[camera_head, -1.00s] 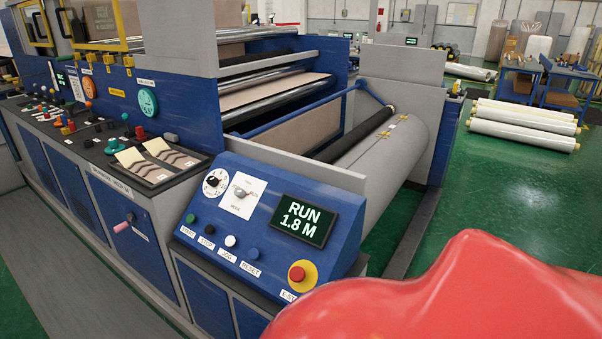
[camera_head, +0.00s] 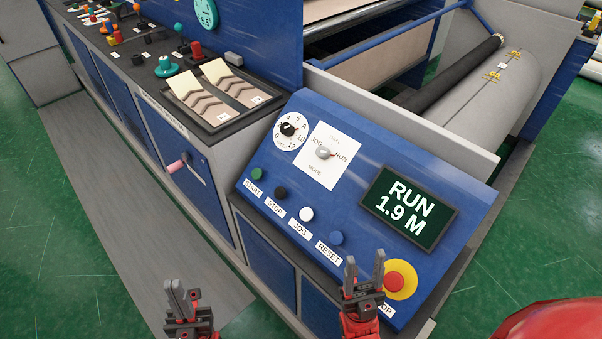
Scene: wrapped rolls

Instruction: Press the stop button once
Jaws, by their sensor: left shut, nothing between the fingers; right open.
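The black stop button (camera_head: 280,193), labelled STOP, sits on the sloped blue control panel (camera_head: 300,222), between the green start button (camera_head: 257,174) and the white jog button (camera_head: 306,214). My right gripper (camera_head: 365,262) is open and empty at the panel's lower edge, right of and below the stop button. It appears just left of the red emergency button (camera_head: 394,279) on its yellow ring and partly hides that button's label. My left gripper (camera_head: 184,293) is shut and empty, below and left of the panel in the picture. Neither gripper covers the stop button.
A blue reset button (camera_head: 336,237) is right of jog. The display (camera_head: 410,207) reads RUN 1.9 M. A dial (camera_head: 289,130) and mode switch (camera_head: 323,152) are higher up. A pink-tipped handle (camera_head: 178,163) sticks out from the cabinet. Green floor is free at left.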

